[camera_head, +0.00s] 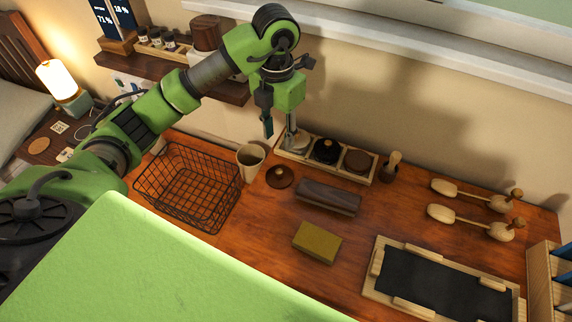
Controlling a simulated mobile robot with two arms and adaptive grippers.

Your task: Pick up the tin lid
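A round dark brown lid with a small knob (280,177) lies flat on the wooden tabletop, right of the cup; it looks like the tin lid. Behind it a light wooden tray (330,173) holds a pale round piece (298,141), a black round tin (326,150) and a brown round tin (357,160). My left gripper (279,129) points down above the tray's left end, behind and above the lid. Its fingers are apart, with nothing seen held between them. One finger overlaps the pale piece in the picture; I cannot tell whether they touch. My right gripper is not in view.
A black wire basket (187,204) and a beige cup (250,161) stand left of the lid. A dark rolled item (328,196), a yellow-brown block (317,242), a brush (391,166), wooden shoe trees (470,222) and a framed dark mat (440,287) lie rightward. A wall shelf (160,66) is behind my arm.

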